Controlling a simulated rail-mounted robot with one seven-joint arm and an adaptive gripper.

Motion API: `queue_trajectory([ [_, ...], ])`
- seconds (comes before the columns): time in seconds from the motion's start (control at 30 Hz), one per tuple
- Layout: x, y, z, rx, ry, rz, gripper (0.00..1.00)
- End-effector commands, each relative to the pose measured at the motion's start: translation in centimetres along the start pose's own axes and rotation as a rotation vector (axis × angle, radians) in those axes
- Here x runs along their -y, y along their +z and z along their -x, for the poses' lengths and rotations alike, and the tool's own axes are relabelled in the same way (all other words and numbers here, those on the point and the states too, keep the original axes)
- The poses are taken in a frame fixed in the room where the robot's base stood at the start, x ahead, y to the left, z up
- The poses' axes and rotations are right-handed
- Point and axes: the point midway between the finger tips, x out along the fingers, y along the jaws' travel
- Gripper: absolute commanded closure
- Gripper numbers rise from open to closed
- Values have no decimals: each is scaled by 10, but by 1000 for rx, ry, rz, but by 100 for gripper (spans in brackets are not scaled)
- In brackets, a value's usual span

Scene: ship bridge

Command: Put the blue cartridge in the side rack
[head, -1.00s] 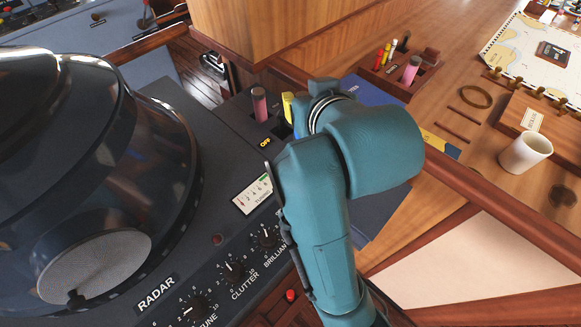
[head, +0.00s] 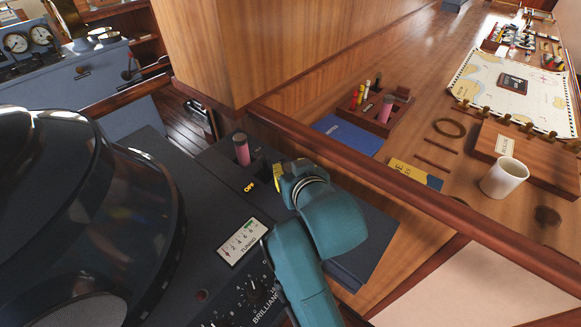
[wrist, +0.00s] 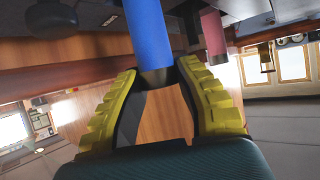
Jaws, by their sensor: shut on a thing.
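The blue cartridge (wrist: 148,35) is a blue cylinder with a dark end. In the wrist view it is between the two yellow ribbed fingers of my gripper (wrist: 160,85), which is shut on it. In the head view my gripper (head: 279,176) is over the right part of the radar console, and I cannot make out the cartridge there. A pink cartridge (head: 241,152) stands upright in the console's dark holder just left of my gripper, and shows in the wrist view (wrist: 214,38). A wooden rack (head: 372,122) on the chart table holds another pink cartridge (head: 386,108) and several markers.
A wooden ledge (head: 330,145) runs between the console and the chart table. A blue book (head: 348,134), a white mug (head: 504,178) and a chart (head: 500,85) lie or stand beyond it. The glossy dark radar hood (head: 90,220) fills the left. A wooden cabinet rises behind.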

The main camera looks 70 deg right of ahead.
Motion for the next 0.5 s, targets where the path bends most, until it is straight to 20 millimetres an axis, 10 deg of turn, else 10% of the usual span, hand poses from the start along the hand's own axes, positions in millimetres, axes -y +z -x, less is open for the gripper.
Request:
queue_trajectory([
  [0.1,0,3,-2,-1,0,0,100],
  [0.13,0,2,-1,0,0,0,62],
  [0.2,0,2,-1,0,0,0,48],
  [0.5,0,1,-1,0,0,0,47],
])
